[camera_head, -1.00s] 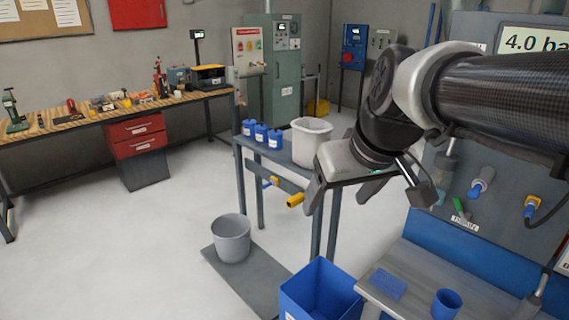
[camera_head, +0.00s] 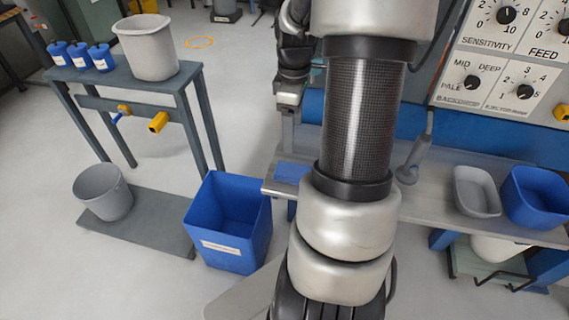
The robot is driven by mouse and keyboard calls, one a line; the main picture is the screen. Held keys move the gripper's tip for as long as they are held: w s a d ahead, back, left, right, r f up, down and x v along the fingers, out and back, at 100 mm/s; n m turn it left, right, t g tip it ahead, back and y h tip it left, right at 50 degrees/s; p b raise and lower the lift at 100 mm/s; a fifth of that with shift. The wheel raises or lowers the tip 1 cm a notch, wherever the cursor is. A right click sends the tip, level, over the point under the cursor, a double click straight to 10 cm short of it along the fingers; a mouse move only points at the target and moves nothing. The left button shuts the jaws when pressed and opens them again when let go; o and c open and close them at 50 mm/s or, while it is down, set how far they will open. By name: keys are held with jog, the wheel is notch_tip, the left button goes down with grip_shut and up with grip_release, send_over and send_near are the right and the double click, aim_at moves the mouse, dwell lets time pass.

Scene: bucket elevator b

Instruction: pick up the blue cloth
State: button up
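The blue cloth (camera_head: 291,172) appears as a flat blue patch at the left end of the grey bench (camera_head: 437,187). My arm crosses in front and hides part of it. The end of my arm (camera_head: 290,94) shows small behind the upper arm link, above and beyond the blue patch. Its fingers are mostly hidden or too small to read, so I cannot tell whether it is open or shut. I see no cloth hanging from it.
A blue bin (camera_head: 230,222) stands on the floor left of the bench. A grey bucket (camera_head: 102,192) sits on a floor plate. A side table holds a pale bucket (camera_head: 147,46) and blue containers (camera_head: 80,56). A grey tray (camera_head: 476,191) and blue tub (camera_head: 536,196) stand right.

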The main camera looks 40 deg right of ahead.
jog(key=b, duration=0.1)
send_over(293, 170)
jog(key=f, duration=0.9)
jog(key=shift+w+a+f, duration=0.15)
jog(key=shift+a+f, duration=0.05)
jog(key=shift+f, duration=0.15)
jog(key=f+b, duration=0.1)
jog(key=f, duration=0.4)
jog(key=shift+d+f, duration=0.1)
jog(key=shift+d, duration=0.1)
jog(key=c, duration=1.1)
jog(key=shift+c, duration=0.2)
notch_tip(293, 170, up, 10)
jog(key=p, duration=0.1)
